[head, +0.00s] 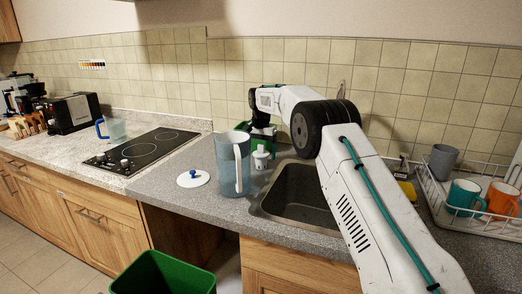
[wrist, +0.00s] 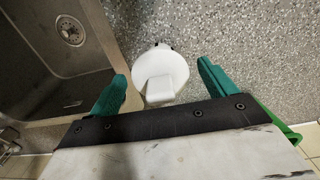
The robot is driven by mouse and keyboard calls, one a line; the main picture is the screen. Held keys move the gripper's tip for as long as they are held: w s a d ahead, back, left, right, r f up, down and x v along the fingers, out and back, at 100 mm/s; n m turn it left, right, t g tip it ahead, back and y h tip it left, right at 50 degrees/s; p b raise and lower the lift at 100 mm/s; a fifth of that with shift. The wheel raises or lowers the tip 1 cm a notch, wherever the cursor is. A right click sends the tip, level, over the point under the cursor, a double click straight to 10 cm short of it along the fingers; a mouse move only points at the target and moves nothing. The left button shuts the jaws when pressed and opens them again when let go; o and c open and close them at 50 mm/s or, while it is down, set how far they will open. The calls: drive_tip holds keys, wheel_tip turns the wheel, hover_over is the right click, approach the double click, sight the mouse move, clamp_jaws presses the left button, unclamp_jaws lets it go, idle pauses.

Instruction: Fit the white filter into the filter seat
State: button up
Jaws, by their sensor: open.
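The white filter (head: 261,158) stands on the grey counter between the tall jug and the sink. In the wrist view the filter (wrist: 160,75) lies between my two green fingers, with gaps on both sides. A tall grey-blue translucent jug (head: 227,168) with a white handle stands just left of the filter. Its lid is off, and its inside is mostly hidden. I cannot make out a filter seat.
A white lid with a blue knob (head: 193,178) lies left of the jug. The sink (head: 297,194) is right of the filter. A dish rack (head: 455,222) with cups is at the right. The hob (head: 148,150), another jug (head: 113,130) and a toaster (head: 73,113) are farther left.

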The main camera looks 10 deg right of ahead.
wheel_tip(320, 180, up, 11)
drive_tip(key=shift+w+f, duration=0.1)
drive_tip(key=s+d+r+n, duration=0.1)
drive_tip(key=s+r+n, duration=0.1)
drive_tip(key=s+r, duration=1.15)
drive_tip(key=s+d+r+n, duration=0.1)
drive_tip(key=s+r, duration=0.1)
drive_tip(key=s, duration=0.6)
drive_tip(key=s+r+n, duration=0.1)
drive_tip(key=s+r, duration=0.1)
drive_tip(key=s, duration=0.6)
drive_tip(key=s+f+n, duration=0.1)
drive_tip(key=s+f, duration=0.4)
drive_tip(key=s, duration=0.6)
drive_tip(key=s+f+n+t, duration=0.1)
drive_tip(key=s+f, duration=0.5)
drive_tip(key=s, duration=0.5)
drive_tip(key=s+d+f+n, duration=0.1)
drive_tip(key=s+f, duration=0.5)
drive_tip(key=s, duration=0.5)
drive_tip(key=shift+f, duration=0.2)
